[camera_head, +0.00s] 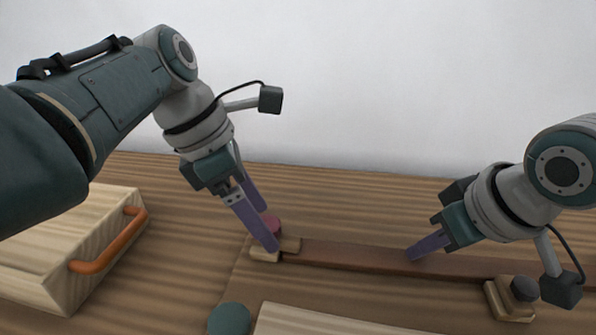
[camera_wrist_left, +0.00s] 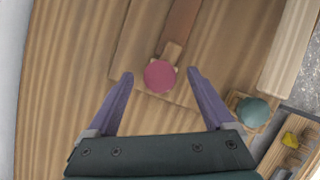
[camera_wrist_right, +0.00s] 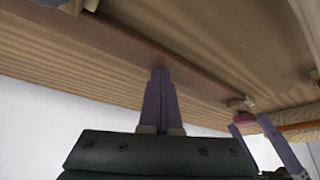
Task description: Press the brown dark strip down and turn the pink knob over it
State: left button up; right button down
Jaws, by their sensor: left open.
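The brown dark strip (camera_head: 345,256) lies along the plywood, its left end at a small wooden block (camera_head: 265,255). The pink knob (camera_head: 271,224) sits on that block; it also shows in the left wrist view (camera_wrist_left: 160,75). My left gripper (camera_head: 262,228) is open, with its fingers on either side of the pink knob and apart from it in the left wrist view. My right gripper (camera_head: 412,255) has its fingers together with nothing between them, tips at the strip. It seems to touch the strip's top. The right wrist view shows the strip (camera_wrist_right: 110,45) under these fingertips.
A dark grey knob (camera_head: 524,288) on a wooden block stands at the strip's right. A green knob (camera_head: 229,320) is at the front. A pale wall rises behind.

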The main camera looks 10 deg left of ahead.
pick_arm(q)
jog(key=shift+r, duration=3.3)
pick_arm(e)
jog(key=shift+f, duration=0.1)
pick_arm(q)
notch_tip(320, 180, up, 8)
jog(key=p, duration=0.7)
jog(key=shift+f+p, duration=0.15)
jog(key=shift+p, duration=0.2)
pick_arm(e)
notch_tip(320, 180, up, 7)
pick_arm(q)
notch_tip(320, 180, up, 5)
jog(key=p, duration=0.5)
pick_arm(e)
notch_tip(320, 180, up, 5)
jog(key=shift+r, duration=0.1)
